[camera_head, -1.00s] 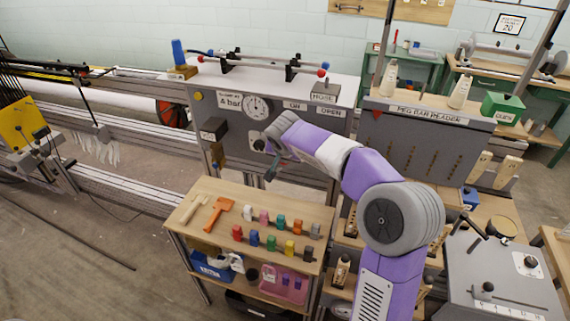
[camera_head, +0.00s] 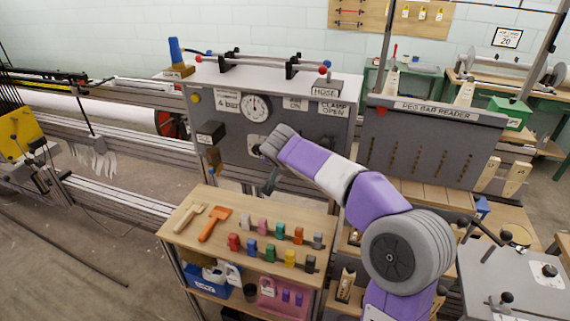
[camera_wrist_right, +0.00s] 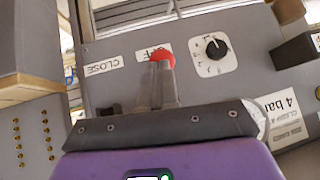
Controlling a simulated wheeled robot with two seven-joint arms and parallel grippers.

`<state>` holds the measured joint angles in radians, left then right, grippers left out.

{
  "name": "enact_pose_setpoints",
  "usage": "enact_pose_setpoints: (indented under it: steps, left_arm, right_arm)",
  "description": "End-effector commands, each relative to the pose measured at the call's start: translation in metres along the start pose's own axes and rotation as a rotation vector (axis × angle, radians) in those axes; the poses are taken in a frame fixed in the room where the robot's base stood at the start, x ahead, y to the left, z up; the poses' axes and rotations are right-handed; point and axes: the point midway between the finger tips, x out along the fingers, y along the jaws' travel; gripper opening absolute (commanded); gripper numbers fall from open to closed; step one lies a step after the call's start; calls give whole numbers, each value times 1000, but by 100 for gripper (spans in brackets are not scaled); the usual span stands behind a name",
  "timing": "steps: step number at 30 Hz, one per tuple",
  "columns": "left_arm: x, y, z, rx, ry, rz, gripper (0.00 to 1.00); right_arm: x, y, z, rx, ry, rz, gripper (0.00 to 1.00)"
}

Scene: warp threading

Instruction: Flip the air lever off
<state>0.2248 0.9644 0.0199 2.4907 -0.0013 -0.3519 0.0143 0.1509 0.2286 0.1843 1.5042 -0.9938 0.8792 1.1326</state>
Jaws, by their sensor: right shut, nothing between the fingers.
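A red ball knob (camera_wrist_right: 162,58), which looks like the air lever's end, shows at the fingertips of my right gripper (camera_wrist_right: 160,72) in the right wrist view. The shut, empty fingers overlap the ball; whether they touch it I cannot tell. An OFF label (camera_wrist_right: 152,52) is partly hidden behind it, and a CLOSE label (camera_wrist_right: 103,66) is at its left. In the head view my right gripper (camera_head: 270,182) hangs in front of the grey control panel (camera_head: 230,155). The lever is hidden behind my arm there. My left gripper is not in view.
A black rotary knob (camera_wrist_right: 214,47) on a white plate is right of the ball. A pressure gauge (camera_head: 257,107) is higher on the panel. The peg bar reader (camera_head: 430,140) is right.

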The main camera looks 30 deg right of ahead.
Motion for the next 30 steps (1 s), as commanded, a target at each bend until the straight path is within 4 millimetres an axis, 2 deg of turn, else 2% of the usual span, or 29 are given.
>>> enact_pose_setpoints:
  steps: [4, 8, 21, 25, 30]
  left_arm:
    - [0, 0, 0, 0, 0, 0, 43]
    - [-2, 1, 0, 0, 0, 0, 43]
    - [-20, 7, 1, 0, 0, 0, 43]
    - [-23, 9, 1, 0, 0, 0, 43]
    - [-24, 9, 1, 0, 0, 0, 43]
  right_arm:
    - [-1, 0, 0, -1, -2, 2, 0]
    - [-15, -2, -2, -1, 1, 0, 0]
    - [-110, -5, -8, 0, 2, -2, 0]
    - [-127, -5, -8, 0, 2, -1, 0]
    - [-136, -4, -8, 1, 0, 1, 0]
